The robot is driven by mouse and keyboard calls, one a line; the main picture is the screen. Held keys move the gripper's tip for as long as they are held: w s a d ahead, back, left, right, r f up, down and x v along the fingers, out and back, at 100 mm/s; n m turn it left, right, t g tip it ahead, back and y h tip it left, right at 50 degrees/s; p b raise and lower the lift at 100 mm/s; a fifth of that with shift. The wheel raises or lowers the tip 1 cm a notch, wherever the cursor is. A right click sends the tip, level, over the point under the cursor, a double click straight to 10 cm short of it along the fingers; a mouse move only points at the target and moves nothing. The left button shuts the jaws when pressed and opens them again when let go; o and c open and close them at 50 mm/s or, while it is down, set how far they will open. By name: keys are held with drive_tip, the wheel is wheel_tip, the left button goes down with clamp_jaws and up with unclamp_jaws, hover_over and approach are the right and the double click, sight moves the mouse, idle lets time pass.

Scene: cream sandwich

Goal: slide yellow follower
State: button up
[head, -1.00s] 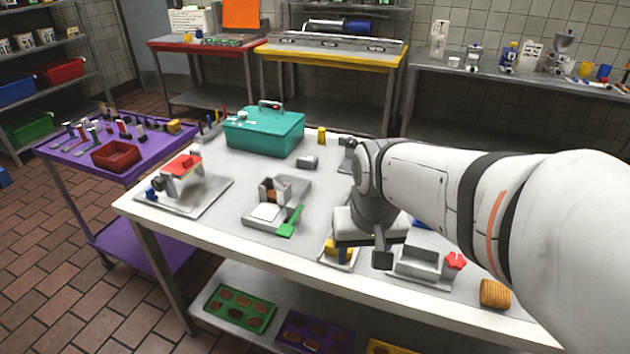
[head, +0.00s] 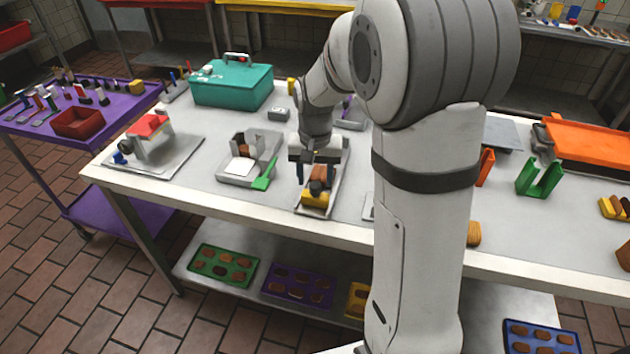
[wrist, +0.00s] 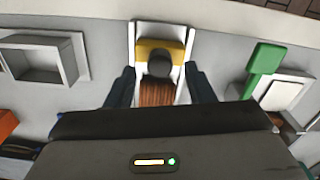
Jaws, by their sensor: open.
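The yellow follower (head: 316,199) is a yellow block with a dark round knob, at the near end of a narrow pale channel tray (head: 336,190). In the wrist view the yellow follower (wrist: 180,49) sits between the channel's white walls, with a brown ridged piece (wrist: 157,93) beside it on the gripper side. My gripper (head: 314,176) is low over the channel. In the wrist view my gripper (wrist: 160,82) is open, its dark fingers spread on either side of the channel. It holds nothing. Whether the fingers touch the walls is unclear.
A grey fixture with a green handle (head: 265,180) stands close on the left in the head view. A grey open box (wrist: 40,62) lies on the other side in the wrist view. A teal box (head: 232,84) is farther back. My arm hides part of the table.

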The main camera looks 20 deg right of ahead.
sight(315, 194)
drive_tip(key=shift+f, duration=1.25)
clamp_jaws()
